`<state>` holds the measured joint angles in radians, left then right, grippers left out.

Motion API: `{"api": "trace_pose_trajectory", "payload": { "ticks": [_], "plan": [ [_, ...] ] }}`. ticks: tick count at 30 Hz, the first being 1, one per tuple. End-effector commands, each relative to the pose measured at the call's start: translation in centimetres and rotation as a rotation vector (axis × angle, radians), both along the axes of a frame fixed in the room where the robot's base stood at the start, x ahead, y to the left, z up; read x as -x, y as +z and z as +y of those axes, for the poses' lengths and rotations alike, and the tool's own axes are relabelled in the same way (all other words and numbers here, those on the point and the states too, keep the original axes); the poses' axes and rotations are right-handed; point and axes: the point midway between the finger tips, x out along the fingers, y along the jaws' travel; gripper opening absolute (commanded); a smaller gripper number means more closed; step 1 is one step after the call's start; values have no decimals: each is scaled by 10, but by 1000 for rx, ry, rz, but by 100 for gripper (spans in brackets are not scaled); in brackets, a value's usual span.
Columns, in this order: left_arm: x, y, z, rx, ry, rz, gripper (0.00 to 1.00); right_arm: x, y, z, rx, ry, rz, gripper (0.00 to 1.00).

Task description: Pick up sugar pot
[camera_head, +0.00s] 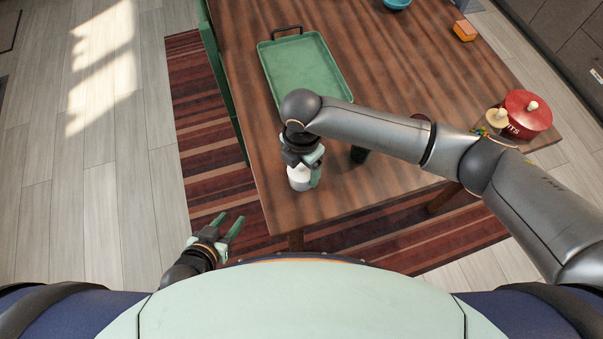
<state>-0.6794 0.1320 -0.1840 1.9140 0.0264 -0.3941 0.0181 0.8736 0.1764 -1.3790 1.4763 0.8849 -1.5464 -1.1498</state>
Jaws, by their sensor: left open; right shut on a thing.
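A small white pot (299,178), which looks like the sugar pot, is near the front left corner of the wooden table (400,70). My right gripper (306,176) reaches down from above and is shut on it, with green fingers at its sides. The wrist hides the pot's top, and I cannot tell whether its base touches the table. My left gripper (229,228) is open and empty, off the table's front left side, over the floor and rug.
A green tray (305,67) lies behind my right gripper. A dark object (359,154) stands just right of the pot, partly under my arm.

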Motion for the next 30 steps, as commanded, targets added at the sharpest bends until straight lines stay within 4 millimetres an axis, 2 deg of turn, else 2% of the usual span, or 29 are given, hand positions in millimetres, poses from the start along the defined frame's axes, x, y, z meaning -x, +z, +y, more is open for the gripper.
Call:
{"api": "trace_pose_trajectory", "payload": {
  "ticks": [1,9,20,28,30],
  "plan": [
    [0,0,0,0,0,0,42,0,0,0,0,0,0,35],
    [0,0,0,0,0,0,42,0,0,0,0,0,0,5],
    [0,0,0,0,0,0,42,-1,5,0,-1,0,-1,5],
    [0,-1,0,0,0,0,42,-1,31,1,-3,0,-3,5],
    [0,0,0,0,0,0,42,5,39,4,-4,4,-1,5]
  ]
}}
